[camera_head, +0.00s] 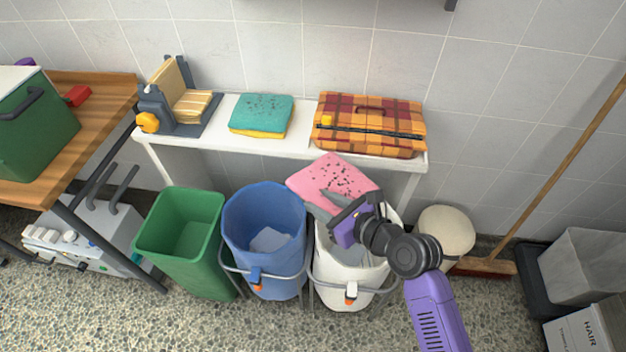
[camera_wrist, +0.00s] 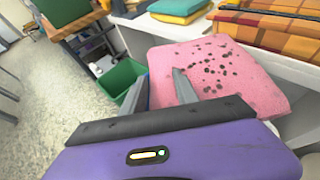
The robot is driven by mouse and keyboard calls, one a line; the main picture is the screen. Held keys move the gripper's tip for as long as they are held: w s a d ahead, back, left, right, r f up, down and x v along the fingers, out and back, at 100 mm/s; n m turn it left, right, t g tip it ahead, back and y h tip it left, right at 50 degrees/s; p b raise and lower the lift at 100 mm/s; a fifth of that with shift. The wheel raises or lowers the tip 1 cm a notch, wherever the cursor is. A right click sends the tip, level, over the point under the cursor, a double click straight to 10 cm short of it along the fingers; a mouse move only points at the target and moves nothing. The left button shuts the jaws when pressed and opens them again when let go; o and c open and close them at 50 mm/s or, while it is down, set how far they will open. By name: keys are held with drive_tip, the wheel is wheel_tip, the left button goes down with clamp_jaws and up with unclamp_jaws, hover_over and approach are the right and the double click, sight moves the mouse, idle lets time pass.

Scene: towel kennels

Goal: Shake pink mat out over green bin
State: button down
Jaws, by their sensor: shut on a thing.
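The pink mat (camera_head: 333,177) is held out flat by its near edge, with dark specks scattered on its upper face. My gripper (camera_head: 335,207) is shut on that edge, and the mat is above the white bucket, in front of the shelf. In the wrist view the mat (camera_wrist: 225,75) lies beyond my gripper's fingers (camera_wrist: 160,88). The green bin (camera_head: 180,240) stands on the floor at the left of the row, open and apart from the mat. It also shows in the wrist view (camera_wrist: 118,78).
A blue bucket (camera_head: 264,225) stands between the green bin and the white bucket (camera_head: 345,287). The white shelf (camera_head: 215,143) behind holds a teal folded towel (camera_head: 262,113) and a plaid case (camera_head: 368,122). A broom (camera_head: 560,160) leans at the right.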

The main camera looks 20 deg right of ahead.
drive_tip(key=s+f+m+h, duration=0.3)
drive_tip(key=f+h, duration=0.1)
drive_tip(key=f, duration=0.1)
drive_tip(key=shift+s+m+t, duration=0.3)
drive_tip(key=shift+s+t, duration=0.05)
drive_tip(key=shift+t, duration=0.05)
